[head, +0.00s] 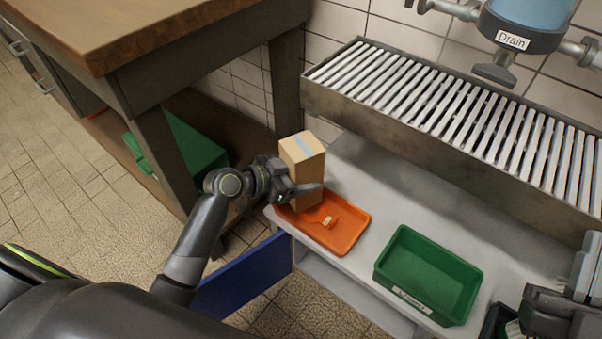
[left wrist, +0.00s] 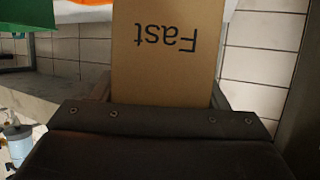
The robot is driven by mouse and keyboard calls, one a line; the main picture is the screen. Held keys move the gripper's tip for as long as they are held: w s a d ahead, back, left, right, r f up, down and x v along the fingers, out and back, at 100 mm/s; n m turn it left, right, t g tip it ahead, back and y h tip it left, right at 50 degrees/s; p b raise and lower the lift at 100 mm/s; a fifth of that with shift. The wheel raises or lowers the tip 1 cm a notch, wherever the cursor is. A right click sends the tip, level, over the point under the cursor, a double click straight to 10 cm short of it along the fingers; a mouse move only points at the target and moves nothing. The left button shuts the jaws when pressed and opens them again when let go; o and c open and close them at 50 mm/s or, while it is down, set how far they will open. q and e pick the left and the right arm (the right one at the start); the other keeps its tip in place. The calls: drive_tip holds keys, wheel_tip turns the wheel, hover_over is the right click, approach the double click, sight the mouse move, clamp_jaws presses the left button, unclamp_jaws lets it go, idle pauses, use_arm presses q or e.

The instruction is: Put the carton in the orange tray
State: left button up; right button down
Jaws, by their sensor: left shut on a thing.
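The carton (head: 303,168) is a tall brown box with a pale blue strip of tape on top. My left gripper (head: 296,190) is shut on it, with a finger across its side. In the left wrist view the carton (left wrist: 168,65) fills the middle and shows the word "Fast" upside down. The orange tray (head: 345,238) lies on the light shelf, and the carton is upright at its back left end. I cannot tell whether the carton's bottom touches the tray. An orange item with a white label (head: 328,221) lies in the tray. My right gripper (head: 545,310) is at the lower right edge, partly cut off.
A green bin (head: 427,275) stands on the shelf (head: 385,205) to the right of the tray. A slatted metal drain rack (head: 450,110) overhangs the back. A wooden workbench (head: 130,30) is at the upper left.

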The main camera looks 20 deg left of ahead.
use_arm(q)
drive_tip(key=shift+f, duration=0.2)
drive_tip(key=o, duration=1.1)
use_arm(e)
drive_tip(key=shift+s+a+r+n+t+y, duration=0.3)
drive_tip(key=shift+s+r+n+t+y, duration=0.2)
drive_tip(key=shift+s+r+t, duration=0.25)
drive_tip(key=shift+w, duration=0.1)
